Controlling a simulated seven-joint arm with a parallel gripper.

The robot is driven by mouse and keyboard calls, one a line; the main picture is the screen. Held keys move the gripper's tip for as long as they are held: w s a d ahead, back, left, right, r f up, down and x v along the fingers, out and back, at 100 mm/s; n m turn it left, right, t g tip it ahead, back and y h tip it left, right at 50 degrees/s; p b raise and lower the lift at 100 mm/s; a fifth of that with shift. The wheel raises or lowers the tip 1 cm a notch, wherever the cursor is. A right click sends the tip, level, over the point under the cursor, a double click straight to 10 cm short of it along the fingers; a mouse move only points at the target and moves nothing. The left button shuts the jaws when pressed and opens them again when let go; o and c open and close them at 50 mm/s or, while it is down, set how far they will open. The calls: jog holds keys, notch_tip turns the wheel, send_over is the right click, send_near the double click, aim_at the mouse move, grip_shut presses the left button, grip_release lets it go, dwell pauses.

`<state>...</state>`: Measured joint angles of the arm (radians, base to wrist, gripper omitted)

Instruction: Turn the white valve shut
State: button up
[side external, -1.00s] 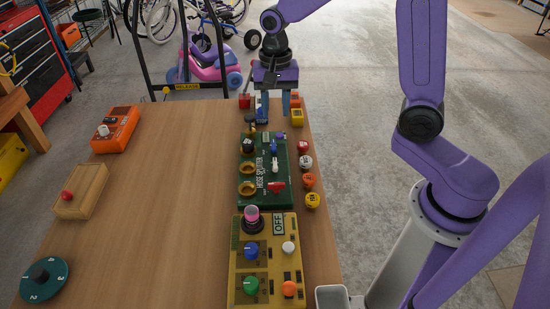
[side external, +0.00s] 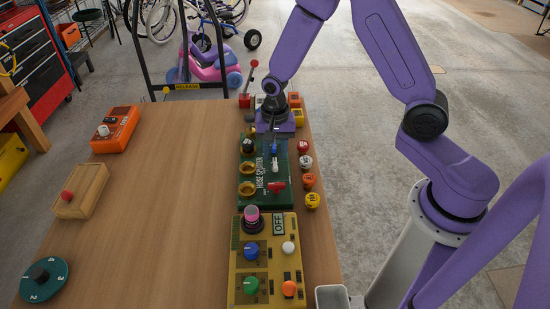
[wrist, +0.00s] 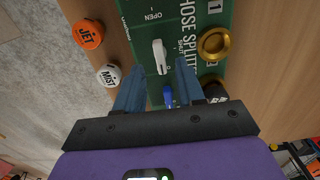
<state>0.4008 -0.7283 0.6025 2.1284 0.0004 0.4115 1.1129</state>
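The green hose splitter board (side external: 264,199) lies on the table with blue, white and red valve handles. The white valve (wrist: 160,57) shows in the wrist view, its handle lengthwise up and down the picture. OPEN is printed above it and SHUT to its right. It also shows in the side view (side external: 274,161). My gripper (wrist: 160,68) is open and empty above the board, its blue fingers to the left and right of the white handle's lower end. The gap in height is unclear. The blue valve (wrist: 168,97) lies between the fingers, nearer the palm.
Brass rings (wrist: 213,43) line the board beside the valves. Round caps, JET (wrist: 88,34) and MIST (wrist: 109,76) among them, sit along its other side. A yellow control box (side external: 266,265) stands nearer the side camera. The table's left-middle (side external: 165,205) is clear.

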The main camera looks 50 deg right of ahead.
aim_at(275, 163)
jog(key=shift+f, duration=1.7)
grip_shut()
